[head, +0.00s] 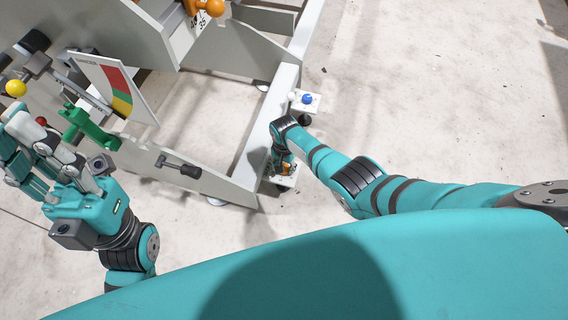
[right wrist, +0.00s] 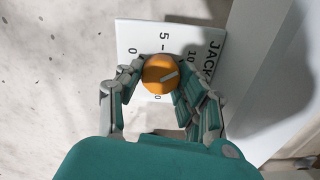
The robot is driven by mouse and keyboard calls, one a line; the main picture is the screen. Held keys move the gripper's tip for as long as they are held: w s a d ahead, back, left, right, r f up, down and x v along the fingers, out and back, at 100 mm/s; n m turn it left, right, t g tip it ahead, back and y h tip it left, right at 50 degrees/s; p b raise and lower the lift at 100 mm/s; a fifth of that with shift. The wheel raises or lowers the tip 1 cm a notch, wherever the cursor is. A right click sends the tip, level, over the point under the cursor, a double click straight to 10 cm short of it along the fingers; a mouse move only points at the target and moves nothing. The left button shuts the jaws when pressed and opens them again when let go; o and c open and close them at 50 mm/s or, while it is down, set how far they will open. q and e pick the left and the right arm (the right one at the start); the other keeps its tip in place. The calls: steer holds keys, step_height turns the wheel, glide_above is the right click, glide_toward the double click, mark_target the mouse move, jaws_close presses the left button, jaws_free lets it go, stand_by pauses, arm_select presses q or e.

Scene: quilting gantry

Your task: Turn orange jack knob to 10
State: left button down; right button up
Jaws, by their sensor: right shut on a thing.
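The orange jack knob (right wrist: 160,73) sits on a white dial plate (right wrist: 128,33) marked 0, 5, 10 and JACK. The pale line on the knob lies toward the right and slightly up in the right wrist view, on the side of the 10. My right gripper (right wrist: 158,85) is shut on the knob, one finger on each side. In the head view the right gripper (head: 284,167) is low at the frame's corner, over a mostly hidden plate (head: 285,182). My left gripper (head: 38,150) is at the far left with its fingers apart, seemingly holding nothing.
A second plate with a blue knob (head: 307,99) stands farther along the grey frame rail (head: 262,140). A green bracket (head: 92,130), a yellow ball (head: 16,88) and a red-green card (head: 118,88) are near my left gripper. Open floor lies to the right.

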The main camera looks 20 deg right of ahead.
steer(key=shift+m, duration=0.4)
steer(key=o, duration=1.1)
steer(key=shift+o, duration=0.2)
step_height(320, 180, up, 12)
stand_by(0.4)
